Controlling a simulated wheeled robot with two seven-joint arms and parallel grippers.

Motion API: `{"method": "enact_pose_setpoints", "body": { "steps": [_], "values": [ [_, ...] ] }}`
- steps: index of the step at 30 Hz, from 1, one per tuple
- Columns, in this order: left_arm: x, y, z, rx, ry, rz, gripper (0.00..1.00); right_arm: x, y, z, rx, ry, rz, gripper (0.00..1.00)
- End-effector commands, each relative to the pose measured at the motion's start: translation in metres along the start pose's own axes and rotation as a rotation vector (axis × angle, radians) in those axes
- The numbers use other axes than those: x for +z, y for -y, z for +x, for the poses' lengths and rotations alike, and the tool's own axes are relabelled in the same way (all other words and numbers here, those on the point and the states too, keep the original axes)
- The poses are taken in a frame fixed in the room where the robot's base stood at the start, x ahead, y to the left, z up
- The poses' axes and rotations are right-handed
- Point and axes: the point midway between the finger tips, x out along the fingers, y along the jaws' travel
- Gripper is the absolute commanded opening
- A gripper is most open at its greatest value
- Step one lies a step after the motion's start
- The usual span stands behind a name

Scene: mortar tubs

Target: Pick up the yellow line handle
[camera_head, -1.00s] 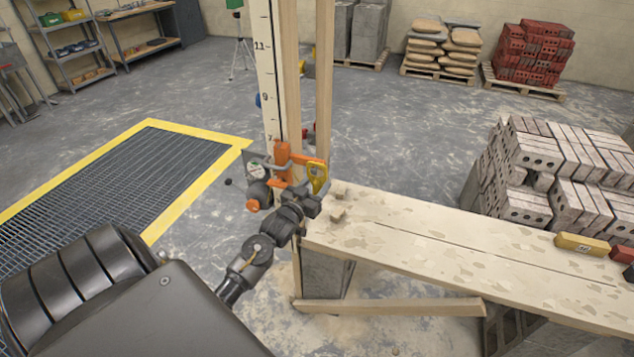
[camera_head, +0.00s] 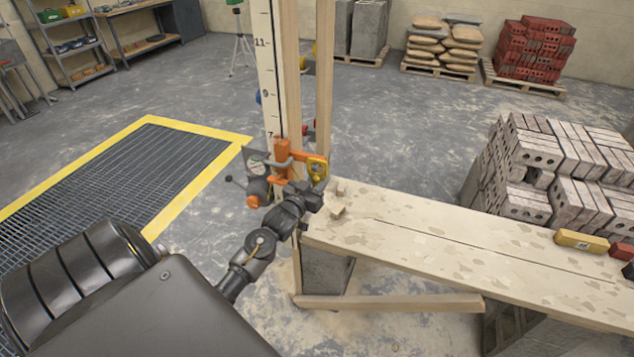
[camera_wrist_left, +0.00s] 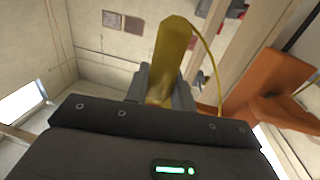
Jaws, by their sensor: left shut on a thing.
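The yellow line handle (camera_head: 317,168) is beside the orange clamp (camera_head: 282,150) on the upright measuring pole (camera_head: 266,75). My left gripper (camera_head: 314,184) is shut on the lower part of the handle. In the left wrist view the handle (camera_wrist_left: 173,45) stands up between the two grey fingers (camera_wrist_left: 160,92), with a thin yellow line (camera_wrist_left: 212,55) curving off its top. The orange clamp (camera_wrist_left: 272,75) is close to its right there. The handle's lower end is hidden by the gripper. My right gripper is not in view.
A plank bench (camera_head: 430,235) with mortar crumbs starts just right of the gripper, with a yellow block (camera_head: 580,242) at its far right. Wooden posts (camera_head: 324,80) stand behind the handle. Brick stacks (camera_head: 560,165) are at the right. A yellow-edged floor grate (camera_head: 200,133) is at the left.

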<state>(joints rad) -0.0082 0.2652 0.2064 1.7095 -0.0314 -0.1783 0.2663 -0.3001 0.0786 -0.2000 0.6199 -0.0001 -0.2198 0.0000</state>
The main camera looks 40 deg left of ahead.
Motion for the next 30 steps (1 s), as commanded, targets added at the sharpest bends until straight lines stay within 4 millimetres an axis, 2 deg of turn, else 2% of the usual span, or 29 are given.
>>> {"method": "enact_pose_setpoints", "body": {
  "steps": [5, 11, 21, 25, 30],
  "values": [
    [-0.013, 0.0, 0.0, 0.0, -0.006, 0.002, 0.01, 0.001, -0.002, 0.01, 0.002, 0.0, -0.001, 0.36],
    [-0.008, 0.0, -0.043, 0.001, 0.001, 0.001, 0.01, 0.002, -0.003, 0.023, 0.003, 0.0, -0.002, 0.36],
    [-0.009, 0.0, -0.133, 0.001, 0.001, 0.002, 0.01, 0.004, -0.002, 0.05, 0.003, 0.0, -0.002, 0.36],
    [-0.01, 0.0, -0.157, 0.0, 0.001, 0.001, 0.01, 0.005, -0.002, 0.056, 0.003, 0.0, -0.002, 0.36],
    [-0.012, 0.0, -0.175, 0.0, 0.0, -0.001, 0.01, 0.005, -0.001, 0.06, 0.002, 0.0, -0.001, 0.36]
  ]
}}
